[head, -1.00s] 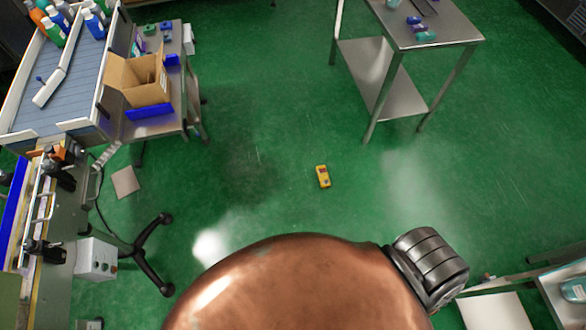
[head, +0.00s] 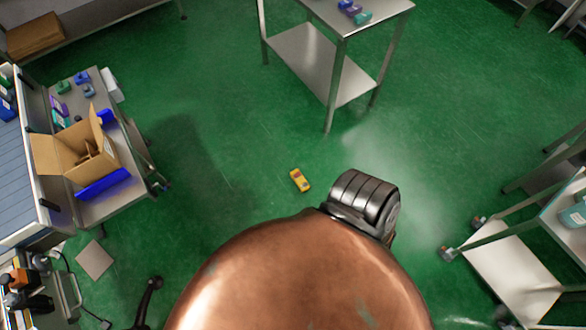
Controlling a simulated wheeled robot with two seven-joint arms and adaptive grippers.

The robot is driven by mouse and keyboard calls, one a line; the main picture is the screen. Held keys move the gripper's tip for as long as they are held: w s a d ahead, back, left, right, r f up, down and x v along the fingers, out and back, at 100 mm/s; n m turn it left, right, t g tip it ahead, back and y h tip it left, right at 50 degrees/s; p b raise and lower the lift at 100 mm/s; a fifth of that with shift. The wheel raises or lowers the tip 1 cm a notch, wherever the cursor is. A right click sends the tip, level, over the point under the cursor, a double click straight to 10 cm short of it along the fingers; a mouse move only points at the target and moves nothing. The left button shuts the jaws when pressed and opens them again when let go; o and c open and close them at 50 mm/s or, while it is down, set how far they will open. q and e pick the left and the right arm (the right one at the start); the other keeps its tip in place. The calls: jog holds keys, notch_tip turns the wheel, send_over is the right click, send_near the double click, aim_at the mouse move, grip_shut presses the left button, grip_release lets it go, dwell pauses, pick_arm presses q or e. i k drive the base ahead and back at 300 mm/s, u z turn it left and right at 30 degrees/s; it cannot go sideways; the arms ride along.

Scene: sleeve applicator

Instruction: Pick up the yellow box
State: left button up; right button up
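A small yellow box (head: 300,180) with darker markings lies on the green floor near the middle of the head view. It lies just beyond the large copper-coloured rounded part and the dark ribbed cylinder of my own body. Nothing touches it. Neither of my grippers shows in this view.
A steel table (head: 337,60) with a lower shelf stands beyond the box. A wheeled white-shelved cart (head: 510,270) stands at the right. The floor around the yellow box is clear.

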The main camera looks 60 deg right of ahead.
aim_at(299, 181)
jog(key=z, duration=0.4)
jog(key=i, duration=0.75)
jog(key=z, duration=0.95)
jog(key=i, duration=0.25)
jog(key=z, duration=0.25)
